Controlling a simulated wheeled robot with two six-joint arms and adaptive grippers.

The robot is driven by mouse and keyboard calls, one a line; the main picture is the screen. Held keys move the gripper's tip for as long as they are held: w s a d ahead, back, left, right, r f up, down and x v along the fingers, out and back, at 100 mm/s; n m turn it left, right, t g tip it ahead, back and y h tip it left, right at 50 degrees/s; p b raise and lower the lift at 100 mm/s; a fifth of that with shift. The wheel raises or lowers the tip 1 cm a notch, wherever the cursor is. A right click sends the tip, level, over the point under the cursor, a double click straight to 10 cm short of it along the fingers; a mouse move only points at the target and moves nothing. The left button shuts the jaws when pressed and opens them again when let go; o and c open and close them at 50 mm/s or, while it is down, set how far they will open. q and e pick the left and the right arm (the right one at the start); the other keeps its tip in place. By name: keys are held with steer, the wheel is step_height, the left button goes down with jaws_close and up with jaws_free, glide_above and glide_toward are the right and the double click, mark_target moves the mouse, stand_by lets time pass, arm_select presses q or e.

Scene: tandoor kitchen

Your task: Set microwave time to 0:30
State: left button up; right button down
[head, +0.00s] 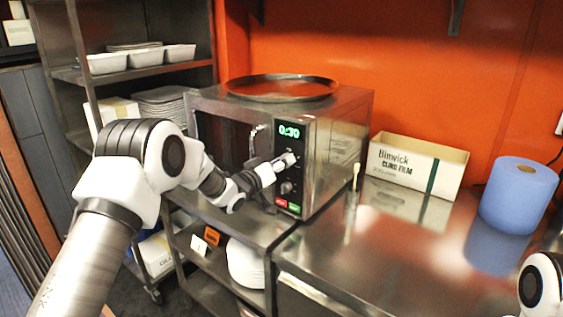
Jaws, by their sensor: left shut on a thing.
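The steel microwave (342,128) stands on a metal shelf, its front facing left of me. Its green display (289,131) reads 0:30. My left gripper (285,161) is at the control panel below the display, shut on what looks like the upper dial, which the fingers mostly hide. A lower dial (286,187) shows below the gripper. A red button (281,202) and a green button (294,208) sit at the panel's bottom. Part of my right arm shows at the lower right; its gripper is out of view.
A round dark tray (281,88) lies on the microwave. A cling film box (416,166) and a blue paper roll (518,195) stand on the steel counter (400,255) to the right. A rack (139,74) with white containers stands at the left.

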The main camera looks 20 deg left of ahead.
arm_select(q)
steer(key=shift+f, duration=0.1)
stand_by(0.3)
steer(key=o, duration=1.1)
steer(key=shift+o, duration=0.2)
steer(key=shift+s, duration=0.1)
steer(key=v, duration=1.1)
steer(key=shift+s, duration=0.35)
steer(key=shift+a, duration=0.1)
